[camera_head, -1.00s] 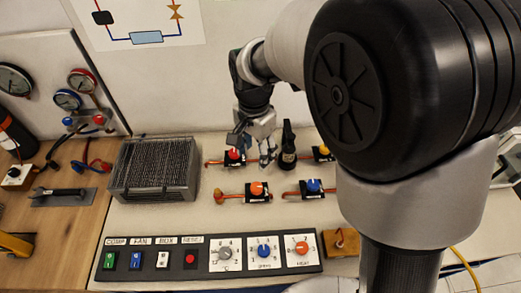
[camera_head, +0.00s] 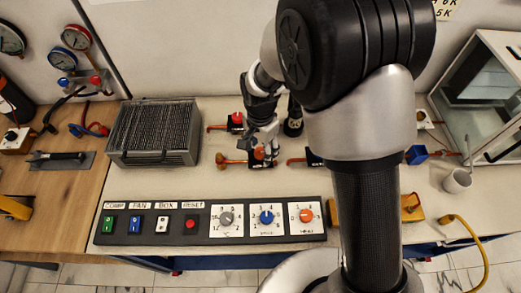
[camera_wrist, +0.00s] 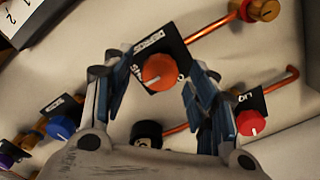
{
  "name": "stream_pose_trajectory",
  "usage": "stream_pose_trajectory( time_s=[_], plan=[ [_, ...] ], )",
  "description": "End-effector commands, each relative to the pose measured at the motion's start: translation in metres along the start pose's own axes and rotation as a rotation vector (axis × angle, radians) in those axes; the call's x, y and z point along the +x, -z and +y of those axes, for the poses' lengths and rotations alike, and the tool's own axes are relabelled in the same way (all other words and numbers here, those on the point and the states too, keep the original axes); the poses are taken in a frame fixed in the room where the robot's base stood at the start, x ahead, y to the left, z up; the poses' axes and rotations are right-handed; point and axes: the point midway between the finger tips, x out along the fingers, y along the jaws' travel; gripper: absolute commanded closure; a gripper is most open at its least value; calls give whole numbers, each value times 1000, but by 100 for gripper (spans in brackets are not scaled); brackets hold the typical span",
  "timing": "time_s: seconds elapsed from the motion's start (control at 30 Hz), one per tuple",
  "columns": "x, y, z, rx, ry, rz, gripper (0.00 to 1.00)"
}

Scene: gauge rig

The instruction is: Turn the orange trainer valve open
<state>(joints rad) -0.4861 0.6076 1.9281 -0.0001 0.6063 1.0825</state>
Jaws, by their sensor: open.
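The orange trainer valve (camera_wrist: 160,72) has a round orange knob with a pale pointer mark, on a black labelled plate set in a copper pipe. The label is partly hidden. In the head view the valve (camera_head: 259,153) is in the front row, partly covered by my gripper (camera_head: 263,143). In the wrist view my gripper (camera_wrist: 158,78) is open, with one blue-padded finger on each side of the knob. It holds nothing. I cannot tell whether the fingertips are level with the knob or still above it.
The red-knobbed valve (camera_head: 236,118) and a dark bottle (camera_head: 293,125) stand close behind. A blue-knobbed valve (camera_wrist: 61,127) shows in the wrist view. A finned metal block (camera_head: 155,132) stands left, and a switch panel (camera_head: 205,234) lies in front. A white cup (camera_head: 457,181) stands right.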

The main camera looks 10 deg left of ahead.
Motion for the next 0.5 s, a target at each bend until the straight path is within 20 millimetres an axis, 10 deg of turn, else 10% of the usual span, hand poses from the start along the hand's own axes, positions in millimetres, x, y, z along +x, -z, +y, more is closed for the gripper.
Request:
stream_pose_trajectory(
  time_s=[0.5],
  plan=[
    [2,0,0,0,0,0,61]
  ],
)
